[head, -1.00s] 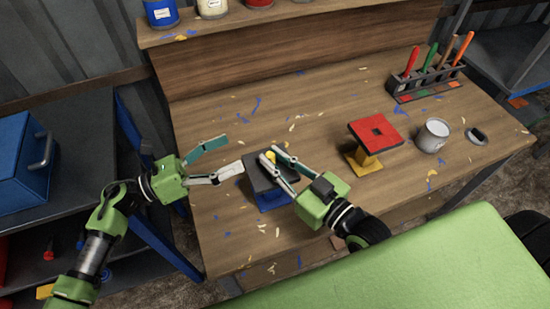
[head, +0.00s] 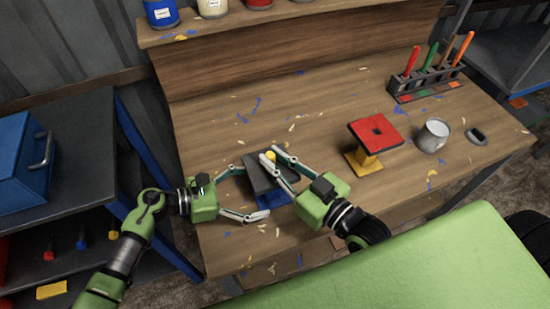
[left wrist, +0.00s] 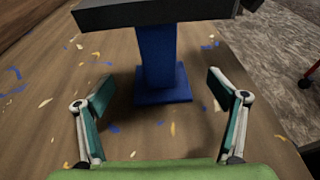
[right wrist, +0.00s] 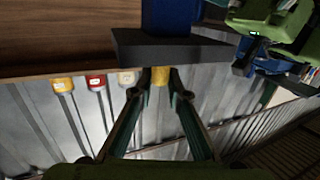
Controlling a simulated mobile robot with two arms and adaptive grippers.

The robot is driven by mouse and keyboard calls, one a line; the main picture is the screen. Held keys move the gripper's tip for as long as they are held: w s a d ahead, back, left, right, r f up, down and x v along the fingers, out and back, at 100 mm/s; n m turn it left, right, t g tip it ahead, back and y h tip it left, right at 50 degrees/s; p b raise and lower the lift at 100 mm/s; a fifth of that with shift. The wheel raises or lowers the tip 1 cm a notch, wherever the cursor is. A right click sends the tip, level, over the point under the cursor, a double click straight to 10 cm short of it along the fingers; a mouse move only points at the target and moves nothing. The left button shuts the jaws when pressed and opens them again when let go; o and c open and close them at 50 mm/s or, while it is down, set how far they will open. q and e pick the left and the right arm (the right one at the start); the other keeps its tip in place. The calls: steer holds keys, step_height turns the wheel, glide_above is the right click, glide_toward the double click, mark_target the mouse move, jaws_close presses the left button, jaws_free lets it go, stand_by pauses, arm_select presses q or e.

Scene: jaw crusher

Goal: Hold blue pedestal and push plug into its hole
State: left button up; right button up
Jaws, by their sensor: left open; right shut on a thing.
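The blue pedestal (head: 272,197) has a dark square top plate (head: 262,178) and stands on the table. The left wrist view shows its blue column (left wrist: 157,52) and square base below the plate. My left gripper (head: 251,193) is open beside the pedestal. In the left wrist view, its fingers (left wrist: 158,82) are spread to either side of the column and base, not closed on them. My right gripper (head: 272,152) is shut on a yellow plug (head: 270,156) at the plate. It also shows between the fingertips in the right wrist view (right wrist: 160,76). The hole is hidden, so seating depth cannot be told.
A yellow pedestal with a red, holed top (head: 375,130) stands to the right. Beyond it are a grey cup (head: 433,135), a small dark item (head: 476,136) and a tool rack (head: 425,85). Cans line the back shelf. Wood and paint flakes litter the table.

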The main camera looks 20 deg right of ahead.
arm_select(q)
steer(key=shift+x, duration=1.75)
steer(key=c, duration=2)
